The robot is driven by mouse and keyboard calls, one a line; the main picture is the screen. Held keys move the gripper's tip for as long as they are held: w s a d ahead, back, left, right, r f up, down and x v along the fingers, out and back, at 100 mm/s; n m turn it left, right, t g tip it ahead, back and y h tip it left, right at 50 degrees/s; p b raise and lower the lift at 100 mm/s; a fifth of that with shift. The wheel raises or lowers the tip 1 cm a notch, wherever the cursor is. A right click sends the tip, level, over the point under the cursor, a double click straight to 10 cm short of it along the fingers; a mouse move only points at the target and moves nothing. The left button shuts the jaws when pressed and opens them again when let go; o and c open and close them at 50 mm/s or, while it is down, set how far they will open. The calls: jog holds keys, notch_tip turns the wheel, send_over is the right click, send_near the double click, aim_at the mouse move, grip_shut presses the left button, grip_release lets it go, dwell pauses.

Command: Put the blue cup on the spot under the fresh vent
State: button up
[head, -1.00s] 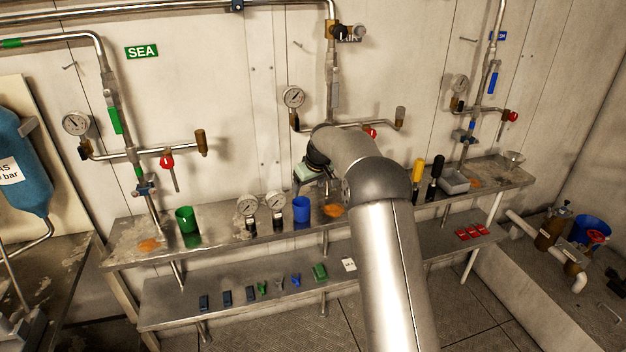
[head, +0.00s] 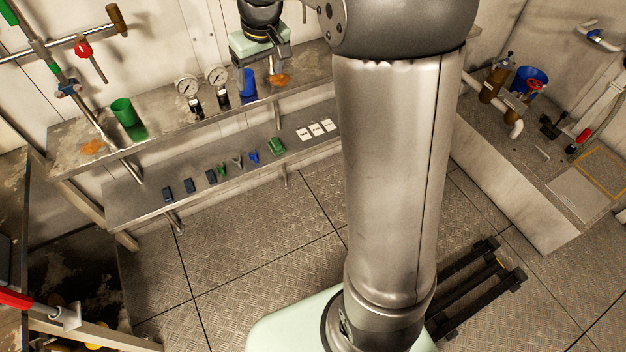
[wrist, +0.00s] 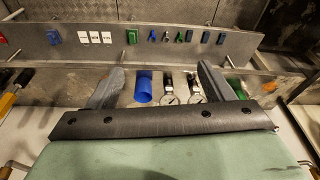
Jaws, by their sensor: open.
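The blue cup (head: 247,83) stands on the upper metal shelf, just right of two gauges. It also shows in the wrist view (wrist: 144,88), beyond my gripper and between the lines of its two fingers. My gripper (head: 279,57) is above the shelf, close to the cup and a little to its right in the head view. In the wrist view its two fingers (wrist: 162,72) are spread wide, with nothing held between them. The fresh vent and the spot under it are not recognisable in the current views.
Two gauges (head: 202,88) and a green cup (head: 124,112) stand left of the blue cup. An orange stain (head: 281,80) marks the shelf to its right. The lower shelf (head: 140,203) holds clips, blocks and white cards. My arm hides the shelf's right part.

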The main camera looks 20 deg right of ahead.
jog(key=s+f+m, duration=0.1)
jog(key=s, duration=1.4)
jog(key=shift+a+f+g, duration=0.2)
jog(key=shift+f+g, duration=0.1)
jog(key=shift+g, duration=0.1)
jog(key=shift+o, duration=0.5)
jog(key=s+f, duration=0.2)
jog(key=s, duration=0.5)
jog(key=s+f+m+g, duration=0.1)
jog(key=s+f, duration=0.2)
jog(key=s, duration=0.4)
jog(key=shift+d+m+h, duration=0.2)
jog(key=shift+m+h, duration=0.1)
jog(key=shift+h, duration=0.1)
jog(key=shift+s, duration=0.1)
